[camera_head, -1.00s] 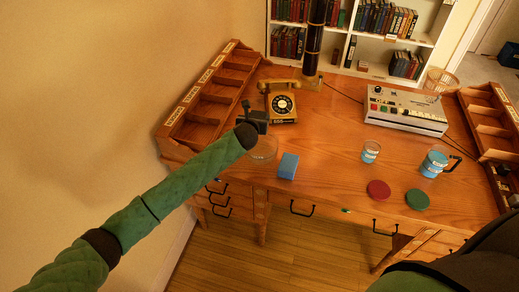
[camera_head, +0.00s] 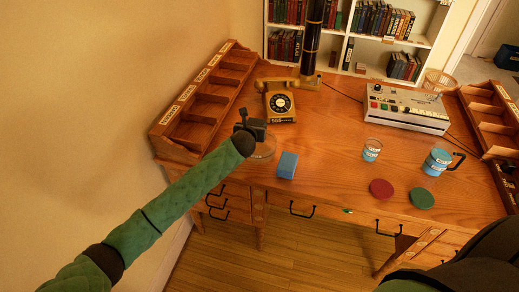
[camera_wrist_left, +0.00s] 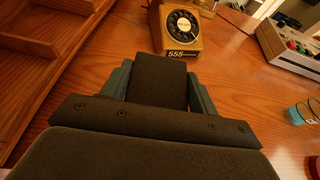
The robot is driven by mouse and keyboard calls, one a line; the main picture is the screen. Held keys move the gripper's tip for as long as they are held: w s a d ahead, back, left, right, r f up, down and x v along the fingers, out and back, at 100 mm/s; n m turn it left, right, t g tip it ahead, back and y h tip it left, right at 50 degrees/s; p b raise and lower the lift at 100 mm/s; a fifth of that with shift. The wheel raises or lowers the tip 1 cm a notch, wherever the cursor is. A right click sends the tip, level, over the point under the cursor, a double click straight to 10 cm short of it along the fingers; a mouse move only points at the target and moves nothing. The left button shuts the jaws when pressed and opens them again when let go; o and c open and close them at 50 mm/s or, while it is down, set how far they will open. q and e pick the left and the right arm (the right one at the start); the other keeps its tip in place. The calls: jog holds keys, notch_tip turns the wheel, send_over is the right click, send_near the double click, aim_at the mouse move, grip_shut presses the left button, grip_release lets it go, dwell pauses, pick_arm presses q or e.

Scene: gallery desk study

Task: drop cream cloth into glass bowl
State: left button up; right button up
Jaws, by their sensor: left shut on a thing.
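The glass bowl (camera_head: 266,151) stands on the left part of the desk, partly hidden behind my left wrist. My left gripper (camera_head: 246,122) is over or just behind the bowl, beside the telephone; its exact height over the desk is hard to tell. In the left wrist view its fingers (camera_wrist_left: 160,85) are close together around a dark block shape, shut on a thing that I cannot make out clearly. No cream cloth shows on the open desk, and any cloth in the jaws is hidden by the gripper. My right gripper is not in view.
A gold telephone (camera_head: 280,103) stands behind the gripper and a blue block (camera_head: 288,165) right of the bowl. A wooden rack (camera_head: 207,100) lines the left edge. A glass (camera_head: 372,150), a blue mug (camera_head: 436,162) and red and green discs are at right. The desk's middle is clear.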

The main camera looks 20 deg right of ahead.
pick_arm(q)
jog(key=shift+f, duration=0.1)
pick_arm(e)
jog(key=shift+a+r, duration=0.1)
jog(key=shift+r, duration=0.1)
pick_arm(q)
jog(key=o, duration=1.1)
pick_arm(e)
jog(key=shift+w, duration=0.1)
pick_arm(q)
jog(key=shift+a, duration=0.1)
jog(key=shift+s+a, duration=0.1)
jog(key=shift+s, duration=0.1)
jog(key=shift+b+v, duration=1.2)
jog(key=shift+v, duration=2.5)
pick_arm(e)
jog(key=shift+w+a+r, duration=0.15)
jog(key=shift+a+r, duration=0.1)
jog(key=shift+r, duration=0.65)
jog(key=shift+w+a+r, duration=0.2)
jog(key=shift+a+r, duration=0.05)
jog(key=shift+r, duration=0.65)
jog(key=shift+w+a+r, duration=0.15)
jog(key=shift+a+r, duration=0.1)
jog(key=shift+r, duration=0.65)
